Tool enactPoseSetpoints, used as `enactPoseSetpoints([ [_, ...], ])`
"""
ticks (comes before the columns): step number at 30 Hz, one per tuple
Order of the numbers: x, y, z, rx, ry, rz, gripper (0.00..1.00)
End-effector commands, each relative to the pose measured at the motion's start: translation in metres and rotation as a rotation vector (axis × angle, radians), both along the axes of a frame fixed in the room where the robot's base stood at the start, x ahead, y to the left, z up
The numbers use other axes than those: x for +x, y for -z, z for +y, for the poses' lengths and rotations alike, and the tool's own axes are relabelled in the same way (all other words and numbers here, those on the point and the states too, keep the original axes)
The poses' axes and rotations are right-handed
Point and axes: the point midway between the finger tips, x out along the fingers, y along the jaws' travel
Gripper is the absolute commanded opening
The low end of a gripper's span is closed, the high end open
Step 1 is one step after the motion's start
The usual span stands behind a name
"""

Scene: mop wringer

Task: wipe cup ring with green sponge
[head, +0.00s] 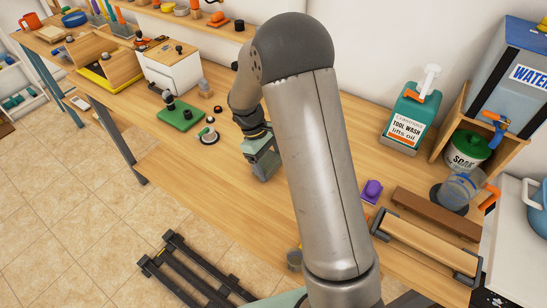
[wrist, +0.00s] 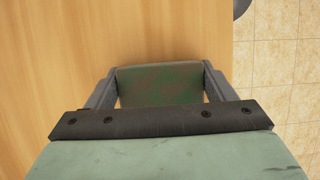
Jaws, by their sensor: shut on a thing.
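My gripper (head: 263,167) is low over the wooden bench, left of my arm's large grey link in the head view. In the wrist view my gripper (wrist: 157,85) is shut on the green sponge (wrist: 160,86), which spans between its two dark fingers. The sponge has brownish stains on its face. It is close to the bench top (wrist: 90,35), but I cannot tell whether it touches. In the head view I cannot make out the sponge. No cup ring shows in either view; my arm hides part of the bench.
A green board (head: 181,114) with dark knobs and a small round dark-based item (head: 208,136) are left of my gripper.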

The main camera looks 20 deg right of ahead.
Motion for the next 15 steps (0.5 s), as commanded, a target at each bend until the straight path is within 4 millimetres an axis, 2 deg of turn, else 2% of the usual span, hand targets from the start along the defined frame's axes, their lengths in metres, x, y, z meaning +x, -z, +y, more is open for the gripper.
enactPoseSetpoints([
  [10,-0.001,-0.003,0.002,-0.001,0.001,-0.005,0.51],
  [15,0.000,-0.013,0.001,-0.001,0.001,-0.006,0.51],
])
